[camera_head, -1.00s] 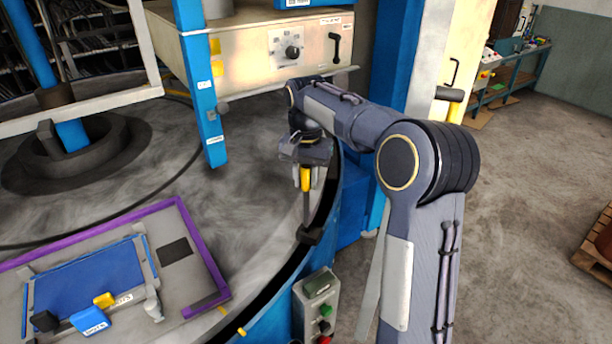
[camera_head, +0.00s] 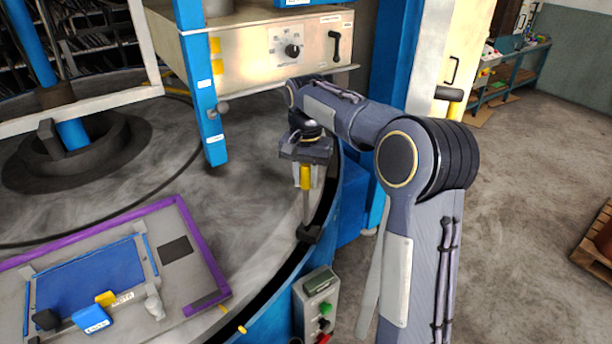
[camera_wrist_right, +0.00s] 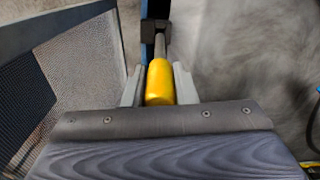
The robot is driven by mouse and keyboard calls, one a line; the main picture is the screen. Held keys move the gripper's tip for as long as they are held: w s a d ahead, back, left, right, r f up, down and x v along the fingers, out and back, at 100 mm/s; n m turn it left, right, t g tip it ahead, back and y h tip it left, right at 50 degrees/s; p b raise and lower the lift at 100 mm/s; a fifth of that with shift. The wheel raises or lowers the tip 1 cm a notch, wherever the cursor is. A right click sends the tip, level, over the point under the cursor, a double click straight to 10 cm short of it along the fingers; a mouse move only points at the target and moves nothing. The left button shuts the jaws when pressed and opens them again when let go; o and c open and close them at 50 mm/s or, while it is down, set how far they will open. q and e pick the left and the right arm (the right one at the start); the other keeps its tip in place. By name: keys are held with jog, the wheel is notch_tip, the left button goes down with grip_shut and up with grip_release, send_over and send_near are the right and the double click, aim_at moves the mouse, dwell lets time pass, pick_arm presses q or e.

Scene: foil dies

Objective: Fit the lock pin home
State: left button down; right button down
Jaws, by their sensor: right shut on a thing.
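The lock pin has a yellow handle (camera_head: 306,177) and a thin grey shaft (camera_head: 306,208). My right gripper (camera_head: 307,184) is shut on the yellow handle, with the shaft pointing down. In the right wrist view the handle (camera_wrist_right: 160,82) sits between the two fingers (camera_wrist_right: 158,88). The shaft's lower end meets a black block (camera_head: 310,234) at the edge of the round grey table. I cannot tell whether the tip is inside the block or only touching it. My left gripper is not in view.
A purple-edged plate (camera_head: 212,262) with a blue panel lies on the table (camera_head: 130,205) at lower left. A blue post (camera_head: 199,90) and a metal cabinet (camera_head: 262,52) stand behind the gripper. A button box (camera_head: 317,304) stands in front, below the rim.

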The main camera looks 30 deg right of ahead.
aim_at(306, 225)
jog(key=shift+p, duration=0.45)
dwell(0.7)
jog(key=shift+f+b, duration=4.45)
jog(key=shift+f, duration=2.6)
jog(key=c, duration=1.1)
grip_release()
